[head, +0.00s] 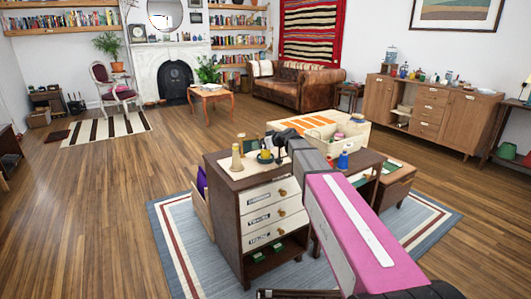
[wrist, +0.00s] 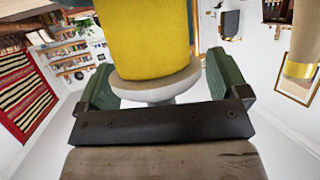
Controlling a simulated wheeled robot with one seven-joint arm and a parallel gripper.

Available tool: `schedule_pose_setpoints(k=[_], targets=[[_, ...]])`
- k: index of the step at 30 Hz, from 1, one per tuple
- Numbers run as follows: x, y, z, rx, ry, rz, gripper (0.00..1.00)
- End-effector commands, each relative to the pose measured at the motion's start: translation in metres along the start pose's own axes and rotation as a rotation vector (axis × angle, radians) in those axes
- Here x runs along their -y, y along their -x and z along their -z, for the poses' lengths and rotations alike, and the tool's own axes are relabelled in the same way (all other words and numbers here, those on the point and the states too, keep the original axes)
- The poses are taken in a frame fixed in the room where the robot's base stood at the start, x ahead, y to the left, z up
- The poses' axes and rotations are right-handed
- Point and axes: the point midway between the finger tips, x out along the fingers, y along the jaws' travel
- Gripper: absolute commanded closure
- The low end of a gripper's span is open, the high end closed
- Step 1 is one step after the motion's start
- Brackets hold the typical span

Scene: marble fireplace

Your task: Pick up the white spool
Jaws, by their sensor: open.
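A yellow spool with a whitish rounded end (wrist: 160,88) fills the middle of the wrist view, between the two green fingers of my gripper (wrist: 165,80). The fingers are apart, one on each side of the whitish end; I cannot tell whether they touch it. In the head view the yellow spool (head: 265,156) is small on the cabinet top, with my gripper (head: 267,158) around it. A cream-tan cone spool (head: 236,157) stands upright to its left; a tan cone with a gold band (wrist: 303,45) shows at the wrist view's right. No wholly white spool is clearly visible.
The brown drawer cabinet (head: 228,212) stands on a blue-grey rug (head: 168,226). Open wooden floor lies to the left.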

Motion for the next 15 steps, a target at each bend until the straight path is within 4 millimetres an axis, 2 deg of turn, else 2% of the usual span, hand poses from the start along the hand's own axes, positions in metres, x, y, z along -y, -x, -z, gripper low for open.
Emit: schedule_pose_setpoints(k=[5,10,15], targets=[[0.0004,0.0003,-0.0001,0.0,0.0,0.0,0.07],[0.0003,0.0004,-0.0001,0.0,0.0,0.0,0.62],[0.0004,0.0005,0.0,0.0,0.0,0.0,0.62]])
